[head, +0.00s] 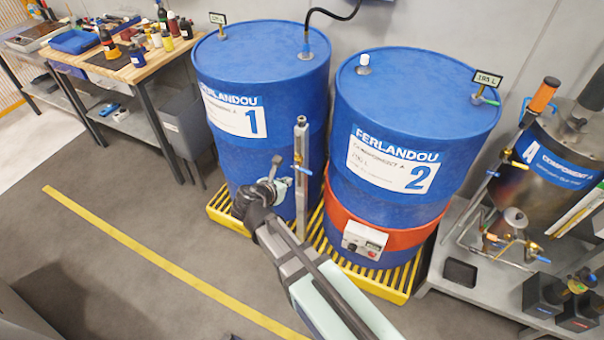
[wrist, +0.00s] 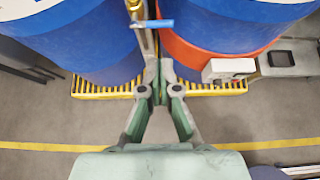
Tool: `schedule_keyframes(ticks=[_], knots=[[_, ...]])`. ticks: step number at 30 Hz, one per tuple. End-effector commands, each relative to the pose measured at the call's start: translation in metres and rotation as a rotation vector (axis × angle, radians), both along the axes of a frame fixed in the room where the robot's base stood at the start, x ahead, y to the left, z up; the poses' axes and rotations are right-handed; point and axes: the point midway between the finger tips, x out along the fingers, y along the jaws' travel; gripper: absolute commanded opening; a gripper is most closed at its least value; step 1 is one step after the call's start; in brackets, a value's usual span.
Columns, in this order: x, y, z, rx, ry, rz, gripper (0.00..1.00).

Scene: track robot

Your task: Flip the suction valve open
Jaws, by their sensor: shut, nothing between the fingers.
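A thin vertical metal pipe (head: 301,190) stands between the two blue drums, with a small blue valve handle (head: 303,169) on its side. In the wrist view the blue handle (wrist: 153,23) lies crosswise to the pipe (wrist: 147,45). Which part is the suction valve is not labelled; this handle looks like it. My gripper (wrist: 159,78) is shut and empty. Its fingertips are below the handle in the wrist view, near the pipe and apart from the handle; whether they touch the pipe I cannot tell. In the head view the fingertips are hard to make out against my arm.
Drum 1 (head: 259,80) and drum 2 (head: 415,110) stand close on a yellow grated pallet (head: 395,290). Drum 2 wears an orange band with a control box (head: 363,242). A steel tank (head: 555,165) with fittings is at right, a workbench (head: 140,70) at left. Floor in front is clear.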

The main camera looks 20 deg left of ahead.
Motion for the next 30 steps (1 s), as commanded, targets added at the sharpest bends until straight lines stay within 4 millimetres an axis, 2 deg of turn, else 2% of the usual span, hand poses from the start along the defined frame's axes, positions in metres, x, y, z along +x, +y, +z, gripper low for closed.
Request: schedule_keyframes(ticks=[7, 11, 30], knots=[[0.002, 0.000, -0.001, 0.001, 0.000, -0.002, 0.00], [0.010, -0.001, -0.004, 0.001, 0.000, -0.003, 0.00], [0.100, -0.011, -0.064, -0.001, 0.000, -0.004, 0.00]])
